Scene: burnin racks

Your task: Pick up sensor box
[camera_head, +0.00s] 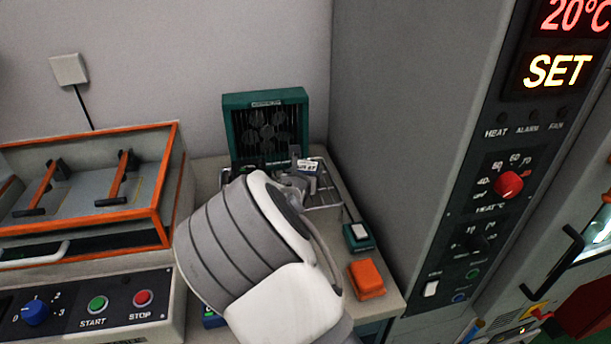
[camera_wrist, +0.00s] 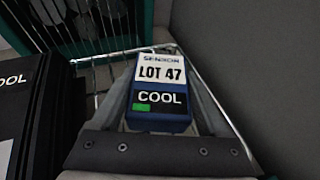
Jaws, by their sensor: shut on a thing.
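The sensor box (camera_wrist: 160,98) is blue with a white label reading SENSOR LOT 47, a dark COOL panel and a small green patch. My gripper (camera_wrist: 160,115) is shut on it, with the grey fingers along its left and right sides. In the head view the sensor box (camera_head: 307,167) shows only as a small labelled piece beyond my wrist, at the wire rack (camera_head: 325,197). My arm hides most of the gripper there. Whether the box touches the rack I cannot tell.
A dark box marked COOL (camera_wrist: 22,110) is close on the left in the wrist view. A green fan unit (camera_head: 265,112) stands behind the rack. A small green switch box (camera_head: 358,237) and an orange block (camera_head: 367,279) lie at right, beside the tall grey cabinet (camera_head: 405,120).

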